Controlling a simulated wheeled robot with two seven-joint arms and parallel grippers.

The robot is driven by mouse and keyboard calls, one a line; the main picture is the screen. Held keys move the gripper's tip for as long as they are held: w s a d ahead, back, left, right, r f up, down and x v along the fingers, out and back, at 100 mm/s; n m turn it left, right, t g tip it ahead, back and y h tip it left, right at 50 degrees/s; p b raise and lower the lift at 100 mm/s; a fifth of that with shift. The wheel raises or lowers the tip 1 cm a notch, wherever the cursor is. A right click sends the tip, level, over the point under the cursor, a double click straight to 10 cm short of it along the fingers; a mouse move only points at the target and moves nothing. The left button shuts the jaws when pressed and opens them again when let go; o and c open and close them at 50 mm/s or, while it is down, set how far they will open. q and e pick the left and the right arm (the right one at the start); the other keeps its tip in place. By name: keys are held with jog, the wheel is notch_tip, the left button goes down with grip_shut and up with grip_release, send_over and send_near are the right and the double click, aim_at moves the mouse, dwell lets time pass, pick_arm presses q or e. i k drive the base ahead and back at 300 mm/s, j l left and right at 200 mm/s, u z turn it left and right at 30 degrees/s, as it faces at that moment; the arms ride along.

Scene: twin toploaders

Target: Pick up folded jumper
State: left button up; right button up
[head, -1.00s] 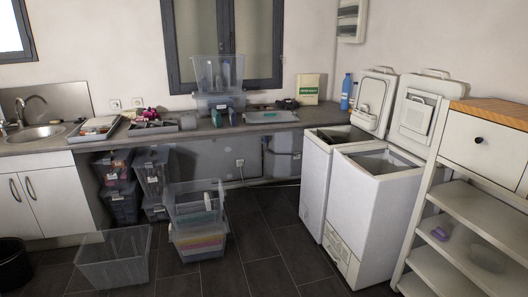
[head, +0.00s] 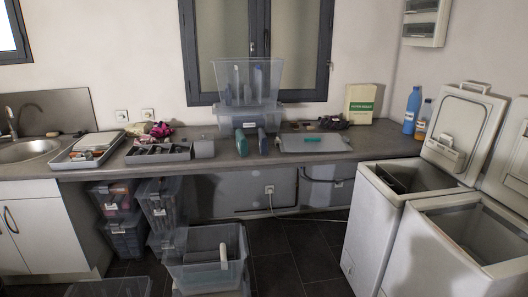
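I cannot clearly make out a folded jumper in the head view. A small pink and dark bundle (head: 161,130) lies on the counter behind a grey divided tray; it is too small to tell what it is. A dark crumpled item (head: 330,122) lies further right on the counter. Two white top-loading machines stand open at the right, the left one (head: 372,240) and the right one (head: 436,262). Their tubs are only partly visible, and I cannot tell what is inside. Neither of my grippers is in view.
The counter (head: 300,165) runs along the back wall, with a sink (head: 28,150) at left and stacked clear bins (head: 247,85) in the middle. Clear crates (head: 205,262) stand on the floor before it. Dark floor (head: 300,262) is free between crates and machines.

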aim_at(242, 143)
jog(key=i+l, duration=0.1)
jog(key=i, duration=0.3)
jog(key=i+l+u, duration=0.1)
jog(key=i, duration=0.35)
jog(key=i+l+u, duration=0.1)
jog(key=i, duration=0.3)
jog(key=i+l+u, duration=0.25)
jog(key=u, duration=0.2)
jog(key=i+l+u, duration=0.25)
jog(key=u, duration=0.15)
jog(key=i+l+u, duration=0.15)
jog(key=l+u, duration=0.3)
jog(key=i+l+u, duration=0.1)
jog(key=l+u, duration=0.3)
jog(key=i+l+u, duration=0.15)
jog(key=l+u, duration=0.3)
jog(key=l, duration=0.35)
jog(key=l+u, duration=0.45)
jog(key=l, duration=0.4)
